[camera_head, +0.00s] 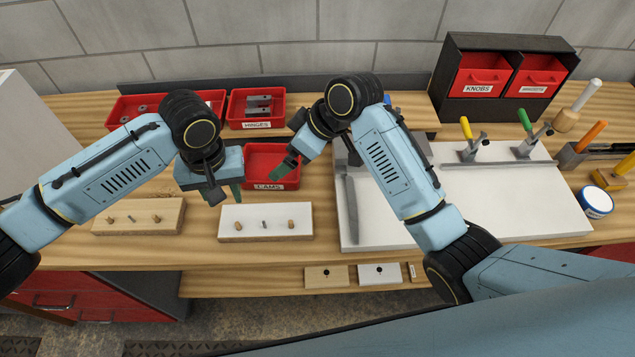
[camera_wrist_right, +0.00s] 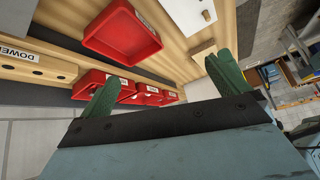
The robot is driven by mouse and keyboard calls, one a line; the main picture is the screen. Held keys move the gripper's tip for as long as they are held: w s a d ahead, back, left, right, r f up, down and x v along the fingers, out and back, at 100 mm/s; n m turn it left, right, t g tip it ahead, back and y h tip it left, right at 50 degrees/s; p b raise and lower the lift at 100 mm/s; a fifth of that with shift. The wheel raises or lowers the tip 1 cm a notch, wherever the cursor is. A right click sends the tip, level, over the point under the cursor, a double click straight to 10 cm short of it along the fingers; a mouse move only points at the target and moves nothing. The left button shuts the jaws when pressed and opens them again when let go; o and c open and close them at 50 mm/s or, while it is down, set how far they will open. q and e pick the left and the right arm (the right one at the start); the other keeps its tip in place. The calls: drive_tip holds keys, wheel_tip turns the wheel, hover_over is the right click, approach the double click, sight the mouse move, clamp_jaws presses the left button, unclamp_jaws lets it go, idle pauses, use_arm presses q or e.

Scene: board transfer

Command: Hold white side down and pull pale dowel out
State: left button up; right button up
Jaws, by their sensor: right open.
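The white board (camera_head: 265,222) lies on the bench's front strip in the head view. It carries a wooden dowel at its left (camera_head: 238,226), a grey metal pin (camera_head: 264,225) in the middle and a wooden dowel at its right (camera_head: 291,224). I cannot tell which dowel is paler. A corner of the white board shows in the right wrist view (camera_wrist_right: 190,13). My left gripper (camera_head: 236,193) hangs just above and behind the white board's left end; its jaw gap is unclear. My right gripper (camera_head: 284,166) is open and empty above the CAMS bin; its green fingers spread in the wrist view (camera_wrist_right: 165,87).
A wooden board (camera_head: 139,217) with several pegs lies left of the white one. Red bins stand behind, including CAMS (camera_head: 280,182) and HINGES (camera_head: 256,122). A large white panel (camera_head: 490,205) with clamps lies at right. Small label blocks (camera_head: 327,276) sit on the lower front ledge.

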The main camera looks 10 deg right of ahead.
sight(237, 223)
drive_tip(key=s+d+f+n+g+h, duration=0.2)
drive_tip(key=s+d+f+n, duration=0.2)
drive_tip(key=s+f+n, duration=0.15)
drive_tip(key=shift+m, duration=0.25)
drive_tip(key=x, duration=0.8)
drive_tip(key=s+x, duration=0.1)
drive_tip(key=x, duration=0.3)
drive_tip(key=shift+a, duration=0.35)
drive_tip(key=shift+c, duration=0.4)
drive_tip(key=c, duration=1)
use_arm(q)
drive_tip(key=shift+c, duration=0.7)
use_arm(e)
drive_tip(key=shift+c, duration=0.3)
use_arm(q)
drive_tip(key=shift+d+f+m, duration=0.15)
drive_tip(key=shift+f+m, duration=0.15)
drive_tip(key=shift+f, duration=0.2)
drive_tip(key=shift+c, duration=0.3)
drive_tip(key=shift+f+m, duration=0.5)
drive_tip(key=shift+f, duration=4.5)
